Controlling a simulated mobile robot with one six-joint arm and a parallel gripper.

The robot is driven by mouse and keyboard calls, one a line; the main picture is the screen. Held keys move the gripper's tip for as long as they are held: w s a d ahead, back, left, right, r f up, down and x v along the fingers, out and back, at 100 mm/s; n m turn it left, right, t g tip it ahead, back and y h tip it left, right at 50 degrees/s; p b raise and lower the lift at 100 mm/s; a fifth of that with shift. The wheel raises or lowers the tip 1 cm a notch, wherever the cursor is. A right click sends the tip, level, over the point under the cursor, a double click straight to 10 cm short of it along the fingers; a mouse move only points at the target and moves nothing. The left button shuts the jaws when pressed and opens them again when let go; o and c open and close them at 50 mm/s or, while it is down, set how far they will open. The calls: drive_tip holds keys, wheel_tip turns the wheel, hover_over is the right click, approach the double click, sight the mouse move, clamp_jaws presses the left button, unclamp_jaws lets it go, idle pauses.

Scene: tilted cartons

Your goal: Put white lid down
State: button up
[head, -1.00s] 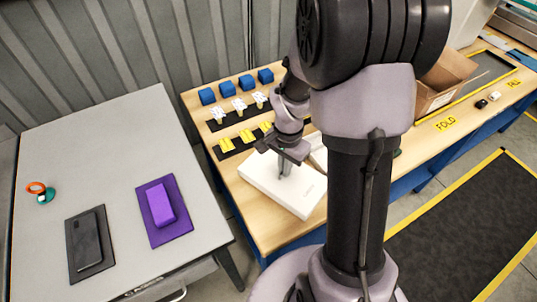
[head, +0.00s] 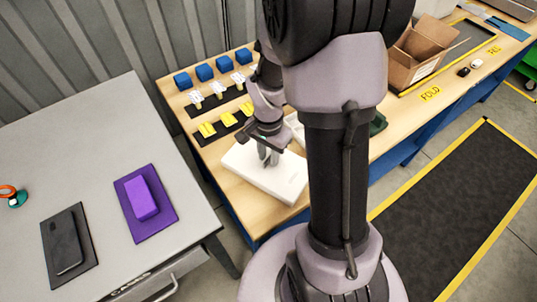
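The white lid (head: 250,177) is a flat white slab near the front left corner of the wooden bench. It looks to be lying flat, but I cannot tell whether it touches the bench all over. My gripper (head: 269,159) points down at the lid's upper face, with its fingertips at or just over it. The fingers are small and partly hidden by the wrist, so their grip on the lid is unclear. A pale open box or tray (head: 296,127) is behind the lid, mostly hidden by my arm column.
Yellow pieces (head: 228,119), white pieces (head: 217,88) and blue blocks (head: 203,73) stand in rows behind the lid. An open cardboard carton (head: 405,65) is at the right. A grey table (head: 100,130) at left holds a purple block (head: 143,198) and a black phone-like slab (head: 65,240).

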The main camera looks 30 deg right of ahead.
wheel_tip(320, 180, up, 12)
drive_tip(key=p, duration=0.6)
drive_tip(key=s+a+r+n+t+y, duration=0.1)
drive_tip(key=s+a+r+n+t, duration=0.2)
drive_tip(key=a+r, duration=0.4)
drive_tip(key=s+a+r+n+t+y, duration=0.1)
drive_tip(key=s+a+r+n+t, duration=0.1)
drive_tip(key=s+a+r+n, duration=0.3)
drive_tip(key=s+a+r, duration=0.2)
drive_tip(key=s+r, duration=0.1)
drive_tip(key=r, duration=0.1)
drive_tip(key=shift+s+a+r+n+t+b, duration=0.15)
drive_tip(key=shift+a+n+t+b, duration=0.15)
drive_tip(key=shift+a+n+t, duration=0.1)
drive_tip(key=shift+d, duration=0.15)
